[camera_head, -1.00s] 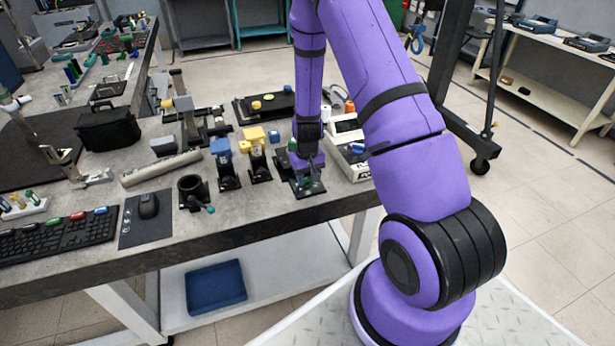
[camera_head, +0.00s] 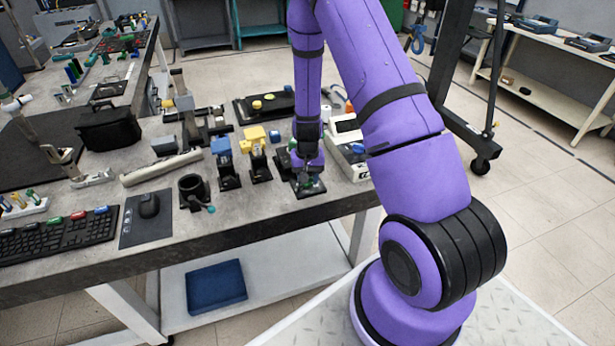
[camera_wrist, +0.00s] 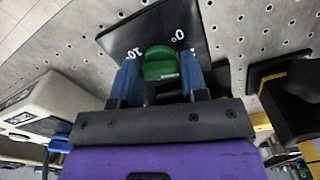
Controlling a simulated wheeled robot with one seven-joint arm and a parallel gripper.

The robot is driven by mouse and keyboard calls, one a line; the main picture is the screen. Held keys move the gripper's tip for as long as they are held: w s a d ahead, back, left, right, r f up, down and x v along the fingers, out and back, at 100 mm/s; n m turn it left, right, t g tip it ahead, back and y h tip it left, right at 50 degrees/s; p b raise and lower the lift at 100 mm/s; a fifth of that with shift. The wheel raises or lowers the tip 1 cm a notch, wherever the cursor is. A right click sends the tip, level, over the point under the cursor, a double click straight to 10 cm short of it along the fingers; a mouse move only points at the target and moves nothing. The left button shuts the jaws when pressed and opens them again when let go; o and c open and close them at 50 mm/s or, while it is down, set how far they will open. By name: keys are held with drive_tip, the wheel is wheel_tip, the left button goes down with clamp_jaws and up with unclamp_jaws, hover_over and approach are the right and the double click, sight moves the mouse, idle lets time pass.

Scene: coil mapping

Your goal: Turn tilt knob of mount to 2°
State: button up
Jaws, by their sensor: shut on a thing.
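The mount stands near the table's front edge, and its black base plate (camera_head: 310,191) shows in the head view, partly hidden by my arm. In the wrist view the black plate (camera_wrist: 198,28) carries white markings, of which "0°" and "10" can be read. The green knob (camera_wrist: 160,63) sits between the two blue fingers of my gripper (camera_wrist: 160,78), which are closed on its sides. In the head view my gripper (camera_head: 307,178) points down over the mount. The knob's exact angle and a 2° mark cannot be made out.
A blue-topped mount (camera_head: 221,147) and a yellow-topped mount (camera_head: 256,136) stand just left. A white box-shaped device (camera_head: 352,165) is close on the right. A black cup-shaped holder (camera_head: 193,190) stands further left, near a mouse (camera_head: 149,206).

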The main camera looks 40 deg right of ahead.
drive_tip(key=o, duration=0.9)
wheel_tip(320, 180, up, 11)
drive_tip(key=shift+f, duration=0.1)
idle(0.5)
drive_tip(key=s+a+r+n+t, duration=0.1)
drive_tip(key=s+a+r, duration=0.2)
drive_tip(key=r, duration=0.5)
drive_tip(key=s+a+r+n+t, duration=0.1)
drive_tip(key=s+a+r, duration=0.1)
drive_tip(key=r, duration=0.5)
drive_tip(key=s+a+r+n+t, duration=0.1)
drive_tip(key=s+a+r, duration=0.2)
drive_tip(key=r, duration=0.5)
drive_tip(key=s+a+r+n, duration=0.1)
drive_tip(key=s+r, duration=0.2)
drive_tip(key=s, duration=0.3)
drive_tip(key=s+a+r+n+t, duration=0.1)
drive_tip(key=s+a+r, duration=0.1)
drive_tip(key=s+r, duration=0.2)
drive_tip(key=s+a+r+n+t, duration=0.1)
drive_tip(key=s+r, duration=0.3)
drive_tip(key=s, duration=0.4)
drive_tip(key=shift+s+a, duration=0.15)
drive_tip(key=shift+a, duration=0.25)
